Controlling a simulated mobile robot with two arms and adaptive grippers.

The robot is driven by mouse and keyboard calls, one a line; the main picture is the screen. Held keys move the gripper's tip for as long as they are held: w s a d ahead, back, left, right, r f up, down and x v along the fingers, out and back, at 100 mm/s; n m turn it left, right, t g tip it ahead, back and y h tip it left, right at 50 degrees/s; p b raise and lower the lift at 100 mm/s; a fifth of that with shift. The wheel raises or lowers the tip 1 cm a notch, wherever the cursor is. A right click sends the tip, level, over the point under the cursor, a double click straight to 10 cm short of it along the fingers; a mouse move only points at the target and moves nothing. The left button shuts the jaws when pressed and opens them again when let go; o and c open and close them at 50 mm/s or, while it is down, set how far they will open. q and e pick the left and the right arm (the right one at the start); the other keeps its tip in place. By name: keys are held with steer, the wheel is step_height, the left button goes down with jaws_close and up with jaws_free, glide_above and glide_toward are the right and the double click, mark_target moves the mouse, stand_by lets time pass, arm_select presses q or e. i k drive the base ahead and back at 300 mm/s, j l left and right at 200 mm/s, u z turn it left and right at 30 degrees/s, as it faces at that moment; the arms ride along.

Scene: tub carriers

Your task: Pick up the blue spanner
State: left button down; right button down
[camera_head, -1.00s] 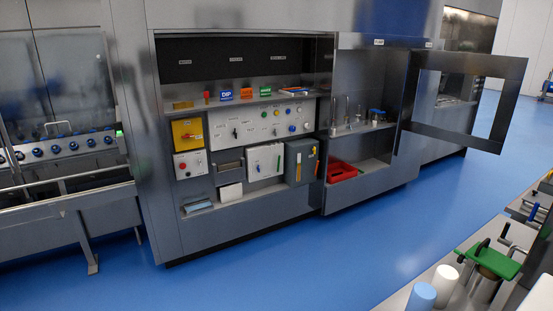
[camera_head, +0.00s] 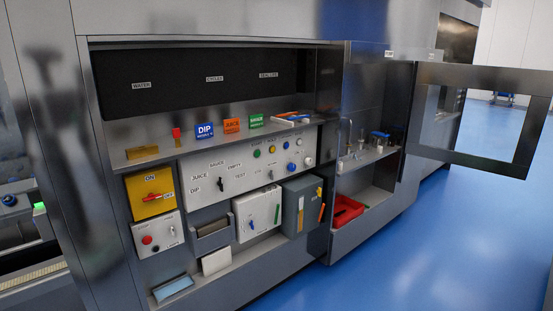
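I cannot clearly make out a blue spanner. A small white tray (camera_head: 290,119) at the right end of the upper shelf holds thin orange and blue items, too small to identify. A small blue part (camera_head: 251,224) shows on the front of the white box (camera_head: 256,212) in the lower bay. Neither of my grippers is in view.
A steel shelf (camera_head: 215,148) carries coloured signs above a control panel (camera_head: 245,163). A grey cabinet (camera_head: 302,203) stands beside the white box. The right bay holds a red bin (camera_head: 346,210); its framed door (camera_head: 480,118) stands open. Blue floor (camera_head: 430,245) is clear.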

mark_target(302, 117)
steer(key=i+z, duration=0.2)
steer(key=i, duration=1.05)
steer(key=i+l, duration=0.15)
steer(key=i, duration=0.25)
steer(key=i+l+u, duration=0.1)
steer(key=i, duration=0.35)
steer(key=i+l, duration=0.15)
steer(key=i, duration=0.25)
steer(key=u, duration=0.05)
